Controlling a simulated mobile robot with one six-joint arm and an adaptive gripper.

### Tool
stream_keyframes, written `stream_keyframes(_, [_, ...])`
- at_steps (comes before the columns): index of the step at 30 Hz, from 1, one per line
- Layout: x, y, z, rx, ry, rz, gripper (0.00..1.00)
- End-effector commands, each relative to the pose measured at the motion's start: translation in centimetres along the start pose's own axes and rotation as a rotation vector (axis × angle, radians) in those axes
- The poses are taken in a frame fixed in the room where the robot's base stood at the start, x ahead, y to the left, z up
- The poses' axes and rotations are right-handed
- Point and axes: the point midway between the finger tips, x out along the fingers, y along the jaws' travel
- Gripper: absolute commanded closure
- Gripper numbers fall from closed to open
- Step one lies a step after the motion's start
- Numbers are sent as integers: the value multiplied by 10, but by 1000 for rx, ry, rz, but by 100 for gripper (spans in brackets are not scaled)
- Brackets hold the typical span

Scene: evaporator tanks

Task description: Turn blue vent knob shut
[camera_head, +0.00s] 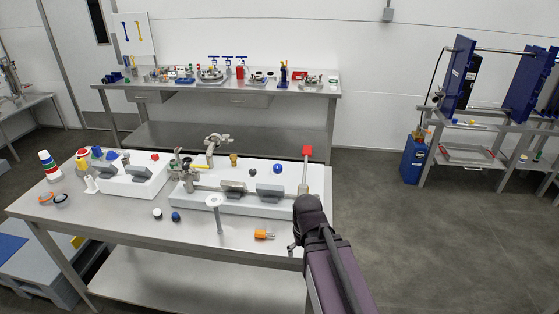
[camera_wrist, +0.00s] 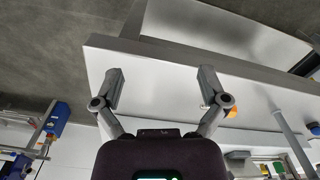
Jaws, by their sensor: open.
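My gripper (camera_wrist: 163,86) shows in the wrist view with its two fingers spread wide and nothing between them. In the head view it is mostly hidden behind my arm, with a small part showing near the right edge of the front table (camera_head: 130,228). A blue knob (camera_head: 277,168) sits at the back of a white block (camera_head: 240,203) on this table, left of and beyond my gripper. A loose-looking blue ball (camera_head: 176,217) lies in front of the block. I cannot tell for sure which blue part is the vent knob.
A red-topped upright handle (camera_head: 307,151) stands close beyond my arm. A thin post with a round white top (camera_head: 213,201) and an orange piece (camera_head: 264,234) are on the front table. A back bench (camera_head: 240,92) carries many fittings. Open floor lies to the right.

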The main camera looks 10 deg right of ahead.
Motion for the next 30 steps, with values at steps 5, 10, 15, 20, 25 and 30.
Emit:
stream_keyframes(5, [-47, 0, -10, 17, 12, 0, 7])
stream_keyframes(10, [-80, -4, -23, 50, 24, -1, 7])
stream_keyframes(15, [-108, -5, -41, 113, 33, -3, 7])
stream_keyframes(20, [-131, -5, -66, 219, 38, -5, 7])
stream_keyframes(25, [-147, -5, -109, 423, 39, -10, 7])
stream_keyframes(30, [-150, -5, -153, 655, 34, -13, 7])
